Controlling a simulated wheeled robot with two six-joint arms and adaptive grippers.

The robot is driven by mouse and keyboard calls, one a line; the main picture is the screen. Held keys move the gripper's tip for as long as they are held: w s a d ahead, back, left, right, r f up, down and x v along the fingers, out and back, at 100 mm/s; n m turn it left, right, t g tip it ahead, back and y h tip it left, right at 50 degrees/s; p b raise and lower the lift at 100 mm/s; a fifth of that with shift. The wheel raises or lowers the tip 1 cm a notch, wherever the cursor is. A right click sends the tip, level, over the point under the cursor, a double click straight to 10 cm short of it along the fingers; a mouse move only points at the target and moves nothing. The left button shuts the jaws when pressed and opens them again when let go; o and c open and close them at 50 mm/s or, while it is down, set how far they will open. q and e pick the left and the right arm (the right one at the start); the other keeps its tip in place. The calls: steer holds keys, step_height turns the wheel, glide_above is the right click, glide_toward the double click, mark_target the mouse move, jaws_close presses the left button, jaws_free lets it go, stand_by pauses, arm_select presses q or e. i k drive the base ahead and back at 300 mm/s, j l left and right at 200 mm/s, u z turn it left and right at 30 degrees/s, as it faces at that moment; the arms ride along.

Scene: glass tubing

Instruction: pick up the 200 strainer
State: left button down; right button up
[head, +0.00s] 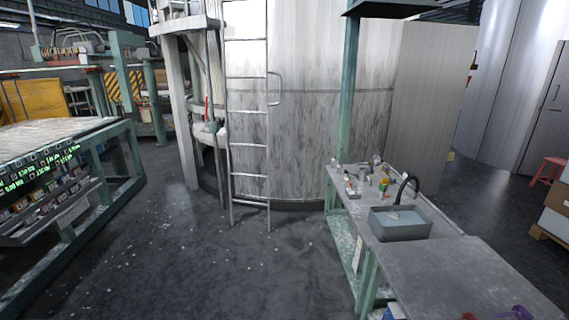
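I cannot make out a strainer marked 200 in the head view. Several small items (383,184), among them yellow, green and metallic ones, stand at the far end of a grey workbench (470,270) on the right. They are too small to tell apart. A grey sink basin (400,224) with a dark curved tap (411,184) is set in the bench just in front of them.
Open dark floor (220,265) lies ahead. A control console (50,180) stands at the left. A metal ladder (248,150) leans by a large tank (310,100) at the back. A green post (349,90) rises at the bench's far end. A red stool (548,170) and boxes (556,210) stand at the far right.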

mark_target(334, 161)
steer(key=i, duration=1.65)
steer(key=i+j+z, duration=0.1)
steer(key=i, duration=1.55)
